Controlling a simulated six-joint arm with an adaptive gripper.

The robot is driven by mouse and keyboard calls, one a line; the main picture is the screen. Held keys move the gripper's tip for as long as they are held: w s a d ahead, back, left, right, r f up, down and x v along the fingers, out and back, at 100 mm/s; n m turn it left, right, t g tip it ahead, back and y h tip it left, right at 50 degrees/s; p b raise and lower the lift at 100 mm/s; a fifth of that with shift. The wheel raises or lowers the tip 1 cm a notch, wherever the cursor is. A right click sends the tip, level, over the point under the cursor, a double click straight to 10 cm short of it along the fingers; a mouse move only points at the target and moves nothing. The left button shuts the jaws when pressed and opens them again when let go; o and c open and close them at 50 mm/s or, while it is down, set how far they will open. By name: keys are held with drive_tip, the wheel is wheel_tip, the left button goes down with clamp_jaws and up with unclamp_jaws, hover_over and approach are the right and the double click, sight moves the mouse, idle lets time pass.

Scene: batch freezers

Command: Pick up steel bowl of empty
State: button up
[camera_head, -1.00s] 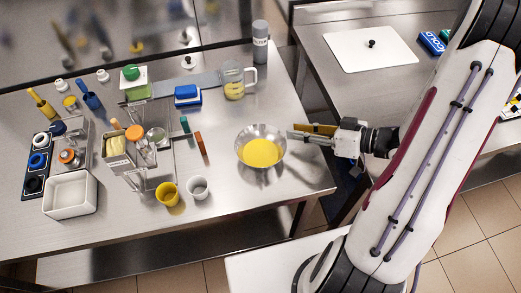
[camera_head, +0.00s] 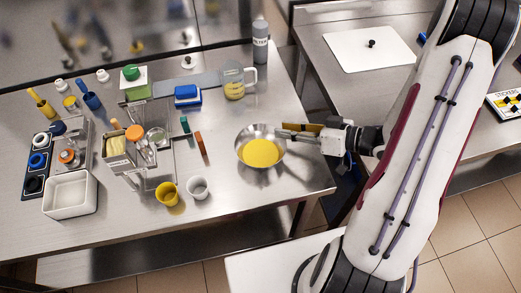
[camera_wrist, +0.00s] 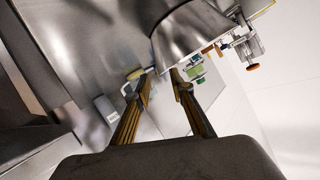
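The steel bowl (camera_head: 243,143) stands upright on the steel table and holds something yellow (camera_head: 260,153), so it does not look empty. My gripper (camera_head: 281,130) is at the bowl's right rim, reaching in from the right. In the wrist view, the bowl's shiny wall (camera_wrist: 195,28) fills the upper middle. The two fingers (camera_wrist: 161,76) are apart, with the bowl's edge near and partly between their tips. I cannot tell whether either finger touches it.
A glass jug (camera_head: 233,82) and a grey bottle (camera_head: 260,45) stand behind. The table's right front corner is clear.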

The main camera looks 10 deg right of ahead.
sight(258, 131)
drive_tip(key=shift+x, duration=1.75)
drive_tip(key=shift+r, duration=0.1)
clamp_jaws()
